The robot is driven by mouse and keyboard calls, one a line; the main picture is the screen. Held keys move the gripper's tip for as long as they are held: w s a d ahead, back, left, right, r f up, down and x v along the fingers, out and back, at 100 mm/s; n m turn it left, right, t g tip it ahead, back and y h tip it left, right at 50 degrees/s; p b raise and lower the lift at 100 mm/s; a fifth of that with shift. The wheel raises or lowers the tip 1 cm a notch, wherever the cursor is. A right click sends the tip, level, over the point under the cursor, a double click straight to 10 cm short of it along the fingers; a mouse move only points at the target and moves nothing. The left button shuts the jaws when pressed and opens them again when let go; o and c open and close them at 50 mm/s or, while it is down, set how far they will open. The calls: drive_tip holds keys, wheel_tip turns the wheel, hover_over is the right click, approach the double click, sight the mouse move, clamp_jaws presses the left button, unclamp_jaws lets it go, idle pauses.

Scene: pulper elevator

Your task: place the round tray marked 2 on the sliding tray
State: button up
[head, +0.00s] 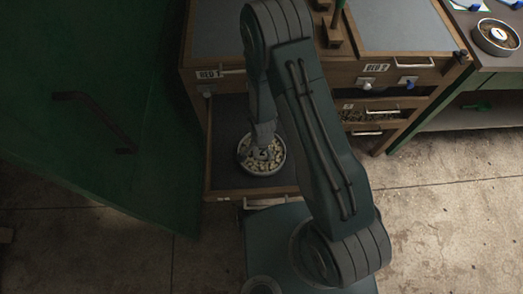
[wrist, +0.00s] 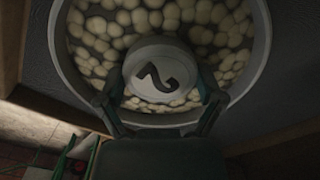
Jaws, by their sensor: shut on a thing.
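The round tray marked 2 (head: 245,163) is a grey-rimmed dish of pale beans with a central knob. In the wrist view the knob (wrist: 158,70) carries a black 2. My gripper (head: 262,142) comes down from above, with its two fingers (wrist: 162,98) closed on either side of the knob. The sliding tray (head: 225,122) is pulled out below the bed label, with a dark flat bottom and wooden sides. The round tray is over this bottom, near its front right; I cannot tell whether it touches it. My arm hides the sliding tray's right part.
A wooden cabinet (head: 412,70) stands behind, with a smaller open drawer of beans (head: 365,115) at right. Another round tray (head: 495,38) sits on the table at far right. A green panel with a handle (head: 95,115) fills the left. Concrete floor (head: 440,220) is clear at right.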

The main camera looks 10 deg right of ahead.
drive_tip(key=shift+d+f, duration=0.1)
drive_tip(key=shift+f, duration=0.35)
drive_tip(key=o, duration=1)
drive_tip(key=shift+o, duration=0.2)
